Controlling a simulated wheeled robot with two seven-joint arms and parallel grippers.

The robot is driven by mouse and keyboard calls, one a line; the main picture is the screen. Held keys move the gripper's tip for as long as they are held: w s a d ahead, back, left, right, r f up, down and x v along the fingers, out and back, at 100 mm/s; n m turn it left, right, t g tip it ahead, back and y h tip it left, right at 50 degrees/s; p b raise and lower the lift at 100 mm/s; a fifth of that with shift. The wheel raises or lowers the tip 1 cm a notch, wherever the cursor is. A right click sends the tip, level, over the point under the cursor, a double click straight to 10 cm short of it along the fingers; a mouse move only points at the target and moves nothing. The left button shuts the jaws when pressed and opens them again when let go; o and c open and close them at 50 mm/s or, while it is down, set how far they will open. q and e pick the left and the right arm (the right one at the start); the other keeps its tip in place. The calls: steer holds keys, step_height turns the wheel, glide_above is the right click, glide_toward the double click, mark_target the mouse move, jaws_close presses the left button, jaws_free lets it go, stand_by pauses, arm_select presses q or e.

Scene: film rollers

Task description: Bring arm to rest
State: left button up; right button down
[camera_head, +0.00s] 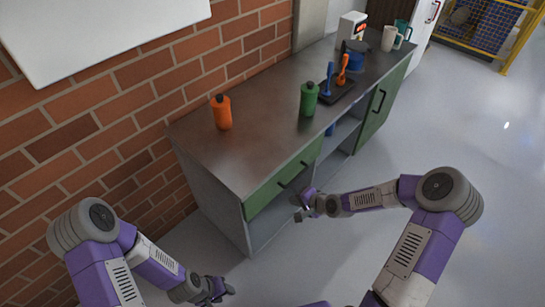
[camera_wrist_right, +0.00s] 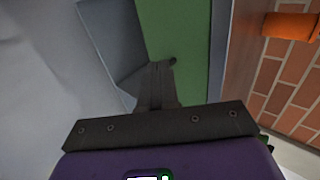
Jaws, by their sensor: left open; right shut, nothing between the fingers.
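My right arm comes in from the right in the head view, bent at the elbow. Its gripper (camera_head: 305,203) is low beside the open front of the workbench, below the green drawer (camera_head: 283,183). In the right wrist view the right gripper (camera_wrist_right: 158,68) is shut with nothing between its fingers, in front of the green panel (camera_wrist_right: 185,30). My left arm comes in from the lower left. Its gripper (camera_head: 219,291) is open and empty over the floor, left of and in front of the workbench.
The workbench top (camera_head: 240,145) carries an orange bottle (camera_head: 222,112), a green bottle (camera_head: 309,99), a dark tray (camera_head: 338,93) with tools, and mugs (camera_head: 390,39) farther back. A brick wall (camera_head: 150,90) stands behind.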

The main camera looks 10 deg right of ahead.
steer(key=s+a+f+n+g, duration=0.3)
steer(key=s+a+f+n, duration=0.1)
steer(key=s, duration=0.7)
steer(key=s+a+f+n+g+h, duration=0.1)
steer(key=s+a+f+n+g, duration=0.3)
steer(key=s, duration=0.7)
steer(key=x, duration=0.4)
steer(key=shift+a, duration=0.3)
steer(key=shift+s, duration=0.1)
